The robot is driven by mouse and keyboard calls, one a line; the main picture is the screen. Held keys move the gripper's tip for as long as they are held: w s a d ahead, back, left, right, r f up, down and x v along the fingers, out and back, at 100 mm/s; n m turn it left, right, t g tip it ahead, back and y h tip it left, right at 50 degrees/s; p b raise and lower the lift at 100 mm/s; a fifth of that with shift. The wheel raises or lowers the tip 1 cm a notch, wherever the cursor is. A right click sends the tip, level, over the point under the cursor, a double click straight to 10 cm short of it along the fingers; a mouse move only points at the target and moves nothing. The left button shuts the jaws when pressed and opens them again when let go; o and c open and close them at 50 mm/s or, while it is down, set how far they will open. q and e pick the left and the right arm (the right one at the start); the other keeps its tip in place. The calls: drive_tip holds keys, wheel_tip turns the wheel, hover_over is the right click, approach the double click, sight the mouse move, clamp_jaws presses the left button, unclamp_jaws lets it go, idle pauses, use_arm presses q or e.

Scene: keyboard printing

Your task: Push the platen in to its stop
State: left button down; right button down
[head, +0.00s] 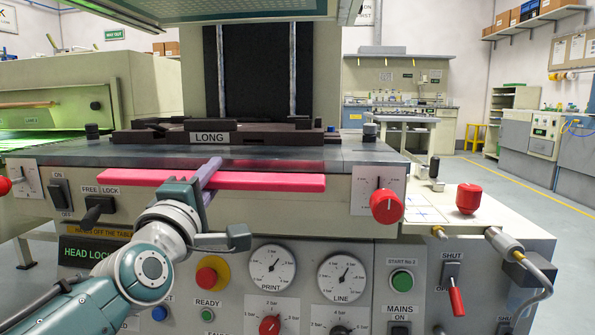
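The platen (365,153) looks like the dark flat plate across the top of the beige machine, with a dark block (205,137) marked LONG on it. A long pink-red bar (270,181) runs along its front edge. How far in the platen sits, I cannot tell. My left gripper (225,203) is in front of the bar, left of its middle. Its fingers are spread apart. One finger crosses in front of the bar and the other is lower, before the panel. I cannot tell whether the upper finger touches the bar. My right gripper is not in view.
The front panel has PRINT and LINE gauges (272,266), a red-and-yellow button (212,273) and a FREE/LOCK switch (97,210). A red knob (386,206) and a red mushroom button (468,198) are at right. A black upright panel (255,70) stands behind the platen.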

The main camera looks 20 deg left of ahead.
use_arm(q)
drive_tip(key=shift+w+f, duration=0.15)
drive_tip(key=shift+f, duration=0.05)
idle(0.3)
drive_tip(key=c, duration=0.8)
unclamp_jaws()
drive_tip(key=shift+r, duration=0.15)
drive_tip(key=shift+s, duration=0.25)
drive_tip(key=p+v, duration=0.2)
drive_tip(key=v, duration=0.7)
drive_tip(key=shift+s+d+p, duration=0.15)
drive_tip(key=shift+p, duration=0.25)
